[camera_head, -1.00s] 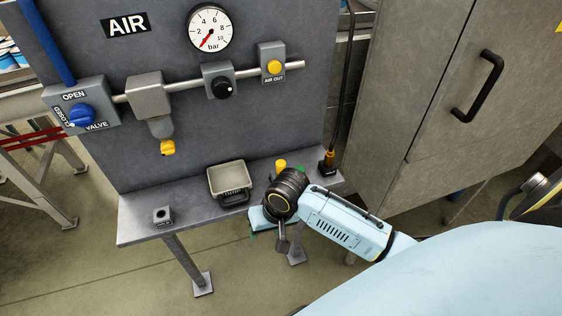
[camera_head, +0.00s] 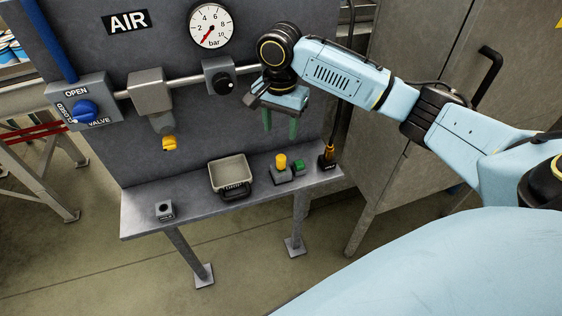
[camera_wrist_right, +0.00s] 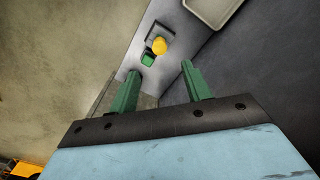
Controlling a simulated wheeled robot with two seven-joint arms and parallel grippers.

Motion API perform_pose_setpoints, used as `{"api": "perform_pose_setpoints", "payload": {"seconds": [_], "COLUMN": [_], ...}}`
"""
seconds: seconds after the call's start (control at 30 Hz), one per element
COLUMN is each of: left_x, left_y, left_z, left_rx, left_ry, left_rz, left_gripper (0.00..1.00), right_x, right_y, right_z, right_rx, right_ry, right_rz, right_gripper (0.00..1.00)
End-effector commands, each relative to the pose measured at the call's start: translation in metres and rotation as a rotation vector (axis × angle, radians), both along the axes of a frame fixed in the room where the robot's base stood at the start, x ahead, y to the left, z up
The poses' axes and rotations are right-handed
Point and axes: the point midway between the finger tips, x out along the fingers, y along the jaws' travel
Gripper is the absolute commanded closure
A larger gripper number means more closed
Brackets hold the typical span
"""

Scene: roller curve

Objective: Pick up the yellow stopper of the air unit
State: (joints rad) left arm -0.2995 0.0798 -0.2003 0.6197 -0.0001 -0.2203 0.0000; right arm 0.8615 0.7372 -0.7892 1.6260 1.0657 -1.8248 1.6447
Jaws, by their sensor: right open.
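A yellow stopper (camera_head: 281,161) stands upright in a small grey block on the right part of the grey shelf (camera_head: 200,197). In the right wrist view the yellow stopper (camera_wrist_right: 159,46) shows beyond the fingertips, beside a green piece (camera_wrist_right: 148,60). My right gripper (camera_head: 280,125) is open and empty, hanging with green fingers downward above the shelf and the stopper, in front of the panel. The wrist view shows its two fingers (camera_wrist_right: 160,72) well apart, with the stopper ahead of the gap. The arm hides the AIR OUT button. My left gripper is out of view.
A grey tray (camera_head: 229,189) stands left of the stopper; a small grey socket block (camera_head: 164,210) is at the shelf's left end. A green piece (camera_head: 299,166) and an orange-handled tool (camera_head: 327,155) stand right of it. Another yellow part (camera_head: 169,143) hangs below the filter. A cabinet stands right.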

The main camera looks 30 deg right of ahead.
Motion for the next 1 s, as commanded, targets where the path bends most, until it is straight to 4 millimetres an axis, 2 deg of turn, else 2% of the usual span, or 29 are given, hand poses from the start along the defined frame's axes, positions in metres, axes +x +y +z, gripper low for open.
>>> {"api": "perform_pose_setpoints", "payload": {"seconds": [0.1, 0.3, 0.53, 0.8, 1.0], "left_x": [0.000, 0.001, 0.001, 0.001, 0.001], "left_y": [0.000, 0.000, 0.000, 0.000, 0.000], "left_z": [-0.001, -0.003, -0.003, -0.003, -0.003], "left_rx": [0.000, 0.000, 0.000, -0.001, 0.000], "left_ry": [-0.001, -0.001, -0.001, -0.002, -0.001], "left_rz": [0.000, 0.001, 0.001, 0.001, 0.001], "left_gripper": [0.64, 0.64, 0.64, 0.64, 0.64], "right_x": [-0.001, -0.001, -0.001, -0.002, -0.002], "right_y": [0.000, 0.000, 0.000, -0.001, -0.001], "right_z": [-0.027, -0.059, -0.075, -0.114, -0.120], "right_rx": [-0.001, 0.000, -0.001, -0.001, -0.001], "right_ry": [0.005, 0.001, 0.001, 0.000, -0.002], "right_rz": [0.000, 0.003, 0.003, 0.004, 0.005], "right_gripper": [0.51, 0.51, 0.51, 0.51, 0.51]}}
